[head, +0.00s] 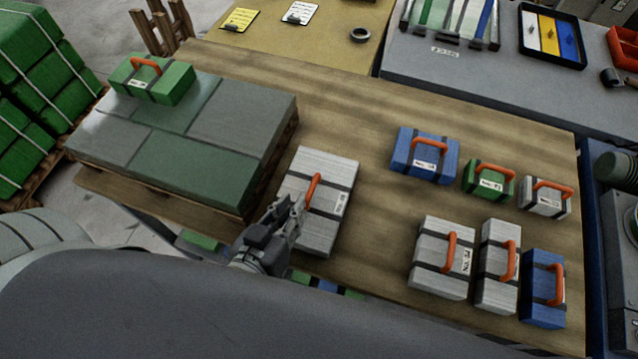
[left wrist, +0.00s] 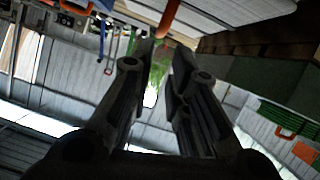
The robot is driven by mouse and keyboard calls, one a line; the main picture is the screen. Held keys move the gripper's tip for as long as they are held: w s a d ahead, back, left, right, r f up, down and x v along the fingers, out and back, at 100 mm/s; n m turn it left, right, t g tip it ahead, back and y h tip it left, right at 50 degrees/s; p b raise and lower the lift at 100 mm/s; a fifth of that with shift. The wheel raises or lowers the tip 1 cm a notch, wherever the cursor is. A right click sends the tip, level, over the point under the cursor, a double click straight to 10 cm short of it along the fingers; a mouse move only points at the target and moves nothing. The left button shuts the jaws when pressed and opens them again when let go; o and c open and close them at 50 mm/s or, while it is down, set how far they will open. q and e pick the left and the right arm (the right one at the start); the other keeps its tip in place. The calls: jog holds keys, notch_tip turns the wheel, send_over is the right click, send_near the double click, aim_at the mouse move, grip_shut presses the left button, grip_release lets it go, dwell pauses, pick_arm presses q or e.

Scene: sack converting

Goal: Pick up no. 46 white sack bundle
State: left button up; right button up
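A large white sack bundle (head: 325,172) with dark straps and an orange handle lies on the wooden table, right of the pallet. Its small label is not readable, so I cannot tell its number. My left gripper (head: 296,203) is at the left side of its orange handle (head: 314,188). In the left wrist view the left gripper (left wrist: 165,52) has its fingers apart with nothing between them; the handle (left wrist: 170,16) shows just beyond the fingertips. Other white bundles (head: 431,246), (head: 492,240) and (head: 533,205) lie at the right. My right gripper is not in view.
A grey-green stack on a pallet (head: 215,125) stands at the left with a green bundle (head: 175,88) on top. Blue bundles (head: 404,158) and (head: 538,277) and a green bundle (head: 470,180) lie at the right. The table between the large white bundle and these is clear.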

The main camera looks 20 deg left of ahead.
aim_at(310, 189)
pick_arm(q)
jog(key=shift+w, duration=0.4)
jog(key=shift+p+x, duration=0.55)
jog(key=shift+x, duration=0.6)
jog(key=shift+w+f, duration=0.3)
jog(key=shift+w+d+f, duration=0.1)
jog(key=shift+w, duration=0.1)
jog(key=shift+p+x, duration=0.5)
jog(key=shift+x, duration=0.3)
jog(key=x, duration=0.1)
jog(key=p+x, duration=0.1)
jog(key=x, duration=0.1)
jog(key=shift+s+d+f, duration=0.1)
jog(key=shift+d+f, duration=0.05)
jog(key=shift+f, duration=0.35)
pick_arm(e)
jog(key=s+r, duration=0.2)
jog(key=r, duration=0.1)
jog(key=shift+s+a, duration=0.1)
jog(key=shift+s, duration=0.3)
